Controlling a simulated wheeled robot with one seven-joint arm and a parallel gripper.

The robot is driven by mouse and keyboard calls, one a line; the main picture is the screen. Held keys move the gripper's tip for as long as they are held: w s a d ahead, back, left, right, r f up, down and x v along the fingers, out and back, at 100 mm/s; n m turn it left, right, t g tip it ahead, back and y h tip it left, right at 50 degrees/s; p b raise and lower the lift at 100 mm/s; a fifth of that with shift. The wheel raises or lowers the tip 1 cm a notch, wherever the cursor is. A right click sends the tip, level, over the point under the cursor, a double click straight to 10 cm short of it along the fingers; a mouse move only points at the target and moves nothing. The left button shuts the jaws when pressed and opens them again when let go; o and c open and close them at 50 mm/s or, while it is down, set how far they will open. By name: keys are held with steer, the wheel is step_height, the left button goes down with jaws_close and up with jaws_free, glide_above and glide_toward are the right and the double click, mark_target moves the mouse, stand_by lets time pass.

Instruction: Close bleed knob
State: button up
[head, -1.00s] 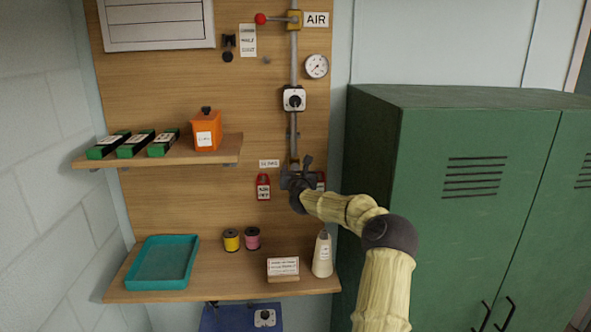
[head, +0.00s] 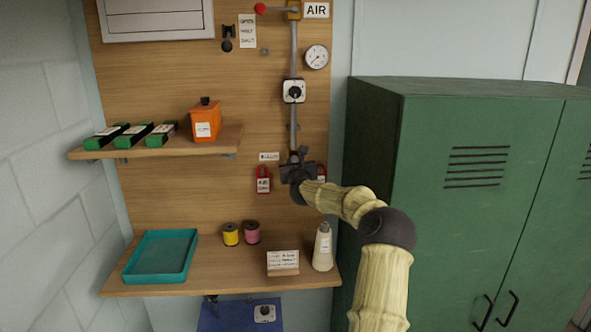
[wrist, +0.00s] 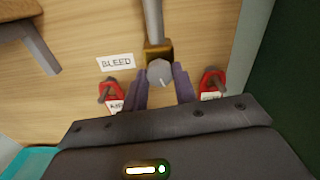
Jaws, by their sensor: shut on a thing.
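The bleed knob (wrist: 160,72) is a small grey knob with a pale mark, on a brass fitting (wrist: 157,50) at the lower end of a grey pipe. In the wrist view my gripper (wrist: 163,82) has one dark finger on each side of the knob and is shut on it. In the head view my gripper (head: 297,160) is at the board at the bottom of the pipe (head: 294,60) and hides the knob. A BLEED label (wrist: 117,62) is just left of the knob; it also shows in the head view (head: 269,156).
Red padlock-like tags hang left (wrist: 111,92) and right (wrist: 211,82) of the knob. A gauge (head: 317,57) and a switch (head: 293,90) are above. A wooden shelf (head: 160,148) is at left, a lower shelf (head: 215,280) below, a green locker (head: 440,220) at right.

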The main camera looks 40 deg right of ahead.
steer(key=n+b, duration=1.5)
steer(key=n, duration=1.7)
steer(key=shift+f+n, duration=0.1)
steer(key=shift+n, duration=0.2)
steer(key=o, duration=1)
steer(key=shift+c, duration=0.2)
